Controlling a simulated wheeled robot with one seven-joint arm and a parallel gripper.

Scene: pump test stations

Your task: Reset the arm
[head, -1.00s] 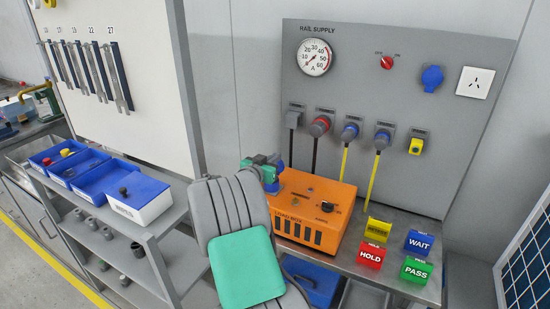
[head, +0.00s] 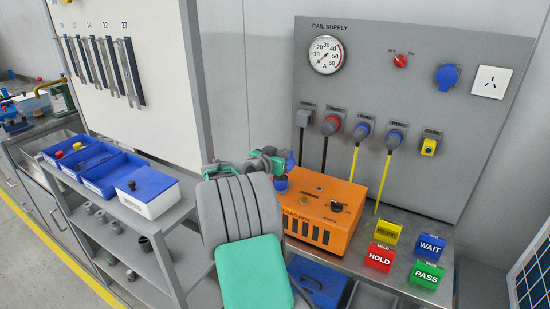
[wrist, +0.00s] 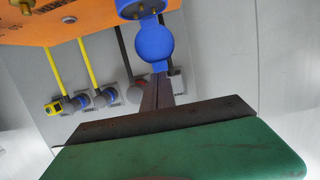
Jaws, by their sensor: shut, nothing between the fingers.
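My gripper (wrist: 163,92) shows in the wrist view as two dark brown fingers side by side, shut with nothing between them. They rise from a dark bracket on a green body. The fingertips are close to a blue round connector (wrist: 152,40) in the picture, which hangs by the orange load box; I cannot tell whether they touch. In the head view my grey and green arm is folded up in front of the load box (head: 325,212), with its green wrist beside the box's left end. The fingers are not clear there.
The rail supply panel (head: 385,85) stands behind, with several plugs and two yellow cables. Red, yellow, blue and green label blocks, such as HOLD (head: 380,256), stand at the bench's right. A shelf with blue bins (head: 115,172) and a wrench board (head: 160,60) are at left.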

